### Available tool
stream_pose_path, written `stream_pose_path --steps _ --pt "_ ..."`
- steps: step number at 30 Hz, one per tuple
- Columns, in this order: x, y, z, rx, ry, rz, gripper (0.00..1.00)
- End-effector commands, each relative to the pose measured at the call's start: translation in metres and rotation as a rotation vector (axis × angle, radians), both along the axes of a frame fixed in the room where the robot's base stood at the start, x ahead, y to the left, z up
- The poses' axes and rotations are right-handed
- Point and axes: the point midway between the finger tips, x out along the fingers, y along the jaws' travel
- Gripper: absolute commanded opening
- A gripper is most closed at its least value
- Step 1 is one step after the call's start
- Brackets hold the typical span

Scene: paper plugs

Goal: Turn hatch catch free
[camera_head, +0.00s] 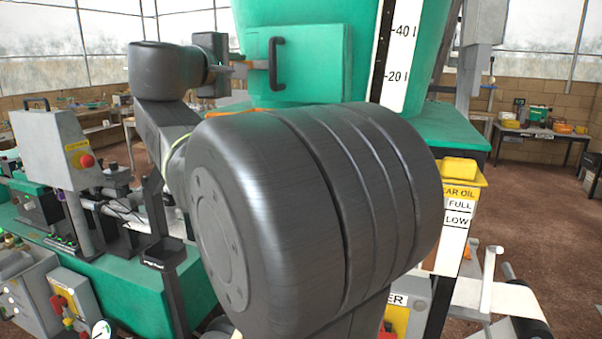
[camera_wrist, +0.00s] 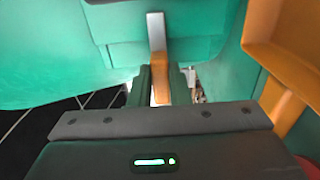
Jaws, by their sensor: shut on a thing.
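The green hatch (camera_head: 308,62) is on the front of the green hopper and looks closed. It has a black handle (camera_head: 278,66) upright near its left side. The catch (camera_wrist: 157,35) is a narrow metal bar, grey at the top and orange-tinted lower down, standing upright in the wrist view in front of the green hatch panel (camera_wrist: 118,54). My gripper (camera_wrist: 160,86) is shut on the catch's lower end, which sits between its two fingers. In the head view my gripper (camera_head: 236,70) is at the hatch's left edge, and the catch is hard to make out there.
An orange chute or frame (camera_wrist: 285,60) stands close to the right of my gripper in the wrist view. In the head view a white level scale (camera_head: 398,50) is right of the hatch. A grey control box with a red button (camera_head: 87,160) is at the left.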

Motion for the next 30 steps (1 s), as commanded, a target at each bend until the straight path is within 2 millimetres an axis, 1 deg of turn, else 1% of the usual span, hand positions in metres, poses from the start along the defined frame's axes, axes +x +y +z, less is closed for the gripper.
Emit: stream_pose_path --steps 4,30 --pt "0.0 0.0003 -0.0032 0.048 -0.017 0.001 0.0" --pt "0.0013 0.001 -0.0077 0.456 -0.158 -0.002 0.0"
